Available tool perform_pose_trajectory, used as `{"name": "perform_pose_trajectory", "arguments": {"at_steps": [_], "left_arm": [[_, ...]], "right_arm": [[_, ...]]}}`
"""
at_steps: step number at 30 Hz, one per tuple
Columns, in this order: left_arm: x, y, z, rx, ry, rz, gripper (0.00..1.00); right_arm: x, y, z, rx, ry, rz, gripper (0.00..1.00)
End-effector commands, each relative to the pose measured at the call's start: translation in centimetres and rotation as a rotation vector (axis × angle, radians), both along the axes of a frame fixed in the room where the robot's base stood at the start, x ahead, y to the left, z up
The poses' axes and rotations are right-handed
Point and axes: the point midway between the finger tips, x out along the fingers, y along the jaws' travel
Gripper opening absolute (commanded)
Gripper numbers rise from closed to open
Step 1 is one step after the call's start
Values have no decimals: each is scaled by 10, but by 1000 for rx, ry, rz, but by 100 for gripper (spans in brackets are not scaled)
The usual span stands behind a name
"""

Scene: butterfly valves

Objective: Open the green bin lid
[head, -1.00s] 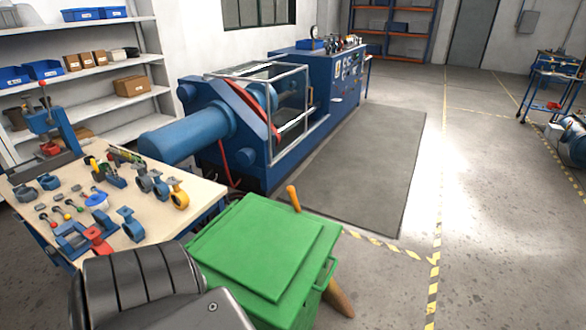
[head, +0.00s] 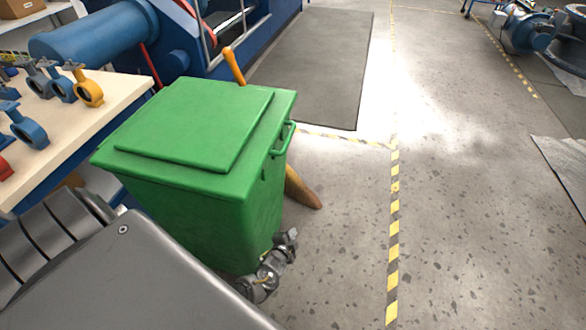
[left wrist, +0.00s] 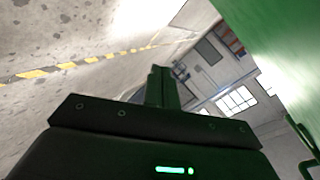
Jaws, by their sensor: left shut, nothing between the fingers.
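The green bin (head: 190,200) stands on the floor in the middle of the head view. Its flat green lid (head: 195,125) lies shut on top. A green bar handle (head: 283,138) sticks out from its right side. The green bin wall fills the upper right there, with the handle (left wrist: 303,140) at the right edge. My right gripper is out of view.
A wooden-handled tool (head: 234,66) leans behind the bin, its brown lower end (head: 302,188) showing at the right. A workbench (head: 100,125) with valve bodies stands at left, close to the bin. A blue machine is behind.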

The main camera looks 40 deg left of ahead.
Motion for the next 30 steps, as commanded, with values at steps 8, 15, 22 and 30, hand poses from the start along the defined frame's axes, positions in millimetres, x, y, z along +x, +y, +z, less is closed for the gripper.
{"name": "perform_pose_trajectory", "arguments": {"at_steps": [8, 15, 22, 30], "left_arm": [[88, 15, 103, 839, -391, -3, 0], [72, 22, 196, 1599, -359, 272, 0], [52, 22, 230, 1972, -168, 447, 0], [48, 23, 236, 2047, -112, 486, 0]], "right_arm": [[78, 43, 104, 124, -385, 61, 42], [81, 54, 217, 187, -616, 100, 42], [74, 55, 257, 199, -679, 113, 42], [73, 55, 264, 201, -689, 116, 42]]}}
